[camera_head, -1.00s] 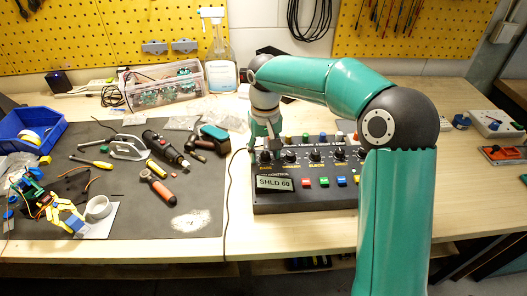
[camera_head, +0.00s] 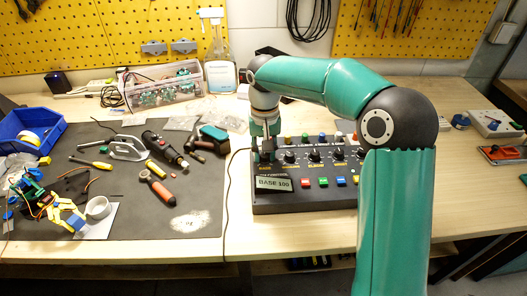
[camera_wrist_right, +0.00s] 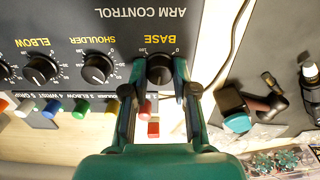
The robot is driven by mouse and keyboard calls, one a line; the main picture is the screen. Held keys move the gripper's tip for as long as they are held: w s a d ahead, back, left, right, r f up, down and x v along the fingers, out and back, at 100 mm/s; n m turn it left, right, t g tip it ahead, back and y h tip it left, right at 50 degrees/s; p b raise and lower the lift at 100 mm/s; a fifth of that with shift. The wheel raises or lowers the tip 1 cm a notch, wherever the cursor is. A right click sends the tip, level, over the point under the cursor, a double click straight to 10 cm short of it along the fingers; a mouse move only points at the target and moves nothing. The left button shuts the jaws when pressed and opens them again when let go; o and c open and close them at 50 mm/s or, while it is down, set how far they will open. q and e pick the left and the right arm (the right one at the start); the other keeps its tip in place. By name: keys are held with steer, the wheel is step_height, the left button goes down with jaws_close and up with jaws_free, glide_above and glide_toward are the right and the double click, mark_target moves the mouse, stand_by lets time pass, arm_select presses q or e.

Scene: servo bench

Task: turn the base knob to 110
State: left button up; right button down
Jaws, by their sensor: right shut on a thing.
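The dark control box (camera_head: 320,197) stands on the bench, with a row of black knobs, coloured buttons and a small display (camera_head: 273,184) that reads BASE 100. The base knob (camera_wrist_right: 160,68) is at the end of the row, under the BASE label in the right wrist view. My right gripper (camera_wrist_right: 160,82) is shut on the base knob, one finger on each side; in the head view the gripper (camera_head: 266,152) comes down at the box's left end and hides the knob. The shoulder knob (camera_wrist_right: 96,68) and elbow knob (camera_wrist_right: 40,69) sit beside it. My left gripper is out of view.
A dark mat (camera_head: 130,220) left of the box holds tools, including a drill (camera_head: 165,148). A blue bin (camera_head: 32,130) and a small servo arm (camera_head: 50,205) are at the far left. A thin cable runs between mat and box.

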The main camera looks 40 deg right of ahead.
mark_target(264, 154)
steer(key=shift+m, duration=2.1)
steer(key=c, duration=0.9)
jaws_free()
steer(key=shift+r, duration=0.1)
step_height(264, 154, up, 12)
steer(key=shift+f, duration=0.2)
